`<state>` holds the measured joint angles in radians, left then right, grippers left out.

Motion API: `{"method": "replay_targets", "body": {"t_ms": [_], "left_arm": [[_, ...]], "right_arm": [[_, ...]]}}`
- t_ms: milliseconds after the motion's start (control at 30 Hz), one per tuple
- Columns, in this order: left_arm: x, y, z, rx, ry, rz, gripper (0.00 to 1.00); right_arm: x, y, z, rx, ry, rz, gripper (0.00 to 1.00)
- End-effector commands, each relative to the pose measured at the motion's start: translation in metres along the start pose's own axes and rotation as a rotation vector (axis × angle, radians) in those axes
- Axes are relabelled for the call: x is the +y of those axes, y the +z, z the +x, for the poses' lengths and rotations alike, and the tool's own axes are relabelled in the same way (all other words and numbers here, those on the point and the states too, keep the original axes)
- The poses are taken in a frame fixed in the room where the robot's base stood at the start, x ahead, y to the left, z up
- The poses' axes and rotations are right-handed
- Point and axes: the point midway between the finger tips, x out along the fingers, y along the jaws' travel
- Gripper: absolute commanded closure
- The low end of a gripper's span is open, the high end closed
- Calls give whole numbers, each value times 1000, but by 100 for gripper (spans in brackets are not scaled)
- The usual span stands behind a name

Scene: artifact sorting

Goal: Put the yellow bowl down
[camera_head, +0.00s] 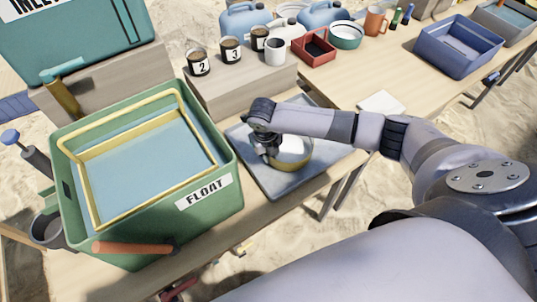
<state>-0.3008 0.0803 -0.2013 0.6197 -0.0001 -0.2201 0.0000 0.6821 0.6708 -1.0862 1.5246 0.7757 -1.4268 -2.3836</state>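The yellow bowl (303,158) has a pale inside and sits at or just above a grey-blue tray (267,185) on the table. I cannot tell whether its base touches the tray. My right gripper (272,156) comes in from the right and points down at the bowl's left rim. The wrist and fingers hide part of the bowl. The fingers are small and dark, so I cannot tell whether they are closed on the rim. My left gripper is not in view.
A green FLOAT tub (150,235) with a yellow-framed basket (188,125) stands left of the tray. Numbered dark cups (199,64) and a white mug (275,52) stand on a wooden riser (240,88) behind. A white cloth (381,103) and blue bin (458,50) lie right.

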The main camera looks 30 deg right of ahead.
Motion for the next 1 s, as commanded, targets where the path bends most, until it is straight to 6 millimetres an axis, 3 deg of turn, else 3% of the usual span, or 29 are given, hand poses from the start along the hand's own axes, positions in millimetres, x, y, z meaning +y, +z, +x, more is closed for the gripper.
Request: {"method": "replay_targets", "body": {"t_ms": [300,633,767,1000], "left_arm": [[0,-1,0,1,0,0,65],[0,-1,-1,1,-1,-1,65],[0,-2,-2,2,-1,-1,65],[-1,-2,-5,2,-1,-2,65]], "right_arm": [[0,0,0,0,0,0,75],[0,1,-4,-1,0,0,75],[-1,2,-19,-4,1,0,75],[-1,2,-71,-4,1,-2,75]]}}
